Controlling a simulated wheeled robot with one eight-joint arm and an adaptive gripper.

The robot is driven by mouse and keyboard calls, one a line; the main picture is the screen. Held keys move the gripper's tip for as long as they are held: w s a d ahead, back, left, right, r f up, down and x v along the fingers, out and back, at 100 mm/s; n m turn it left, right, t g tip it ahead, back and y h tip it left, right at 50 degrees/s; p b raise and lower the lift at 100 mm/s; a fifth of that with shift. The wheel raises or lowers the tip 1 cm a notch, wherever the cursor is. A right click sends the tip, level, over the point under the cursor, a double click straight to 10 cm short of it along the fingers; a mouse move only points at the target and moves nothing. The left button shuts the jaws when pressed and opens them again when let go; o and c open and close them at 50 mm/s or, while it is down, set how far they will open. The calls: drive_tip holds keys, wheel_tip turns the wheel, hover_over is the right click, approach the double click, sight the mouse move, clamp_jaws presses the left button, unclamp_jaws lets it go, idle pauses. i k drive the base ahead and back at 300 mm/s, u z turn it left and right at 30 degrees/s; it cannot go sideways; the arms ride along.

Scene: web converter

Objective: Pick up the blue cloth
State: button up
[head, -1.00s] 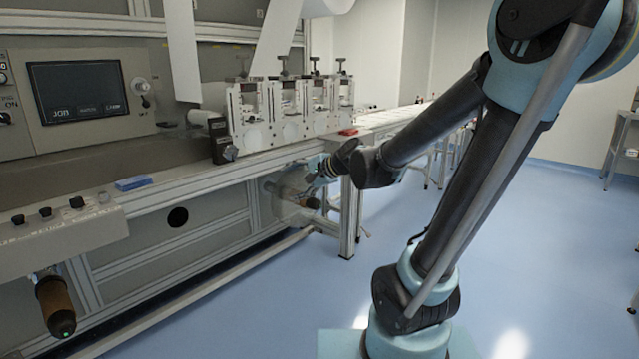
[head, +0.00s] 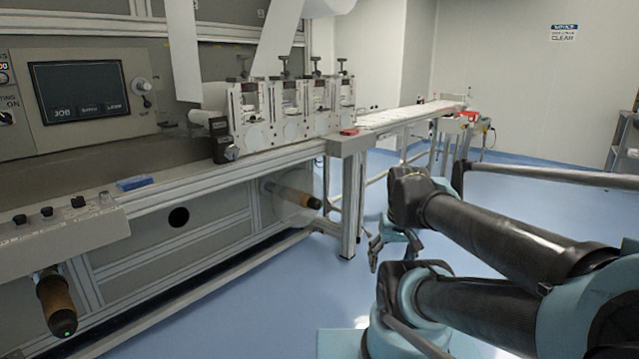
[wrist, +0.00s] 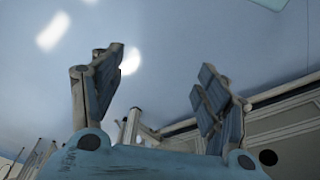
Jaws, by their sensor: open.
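The blue cloth (head: 135,183) lies as a small, flat, folded piece on the machine's front ledge, at the left in the head view. My gripper (head: 385,247) is in the head view at the right of the machine's leg, low over the floor and well apart from the cloth. In the wrist view my gripper (wrist: 158,95) shows two fingers spread wide with nothing between them. The wrist view shows blue floor and part of the machine frame, and I cannot see the cloth there.
The machine's ledge (head: 236,163) runs from the left to a metal leg (head: 349,215). A red item (head: 349,132) lies near its end. Brown rollers (head: 56,303) (head: 290,195) stick out below. A knobbed control panel (head: 60,228) is at left. The blue floor (head: 270,300) is open in front.

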sight(134, 182)
drive_tip(key=u, duration=1.3)
drive_tip(key=k, duration=0.4)
drive_tip(key=u, duration=0.4)
drive_tip(key=i, duration=0.5)
drive_tip(key=z, duration=0.05)
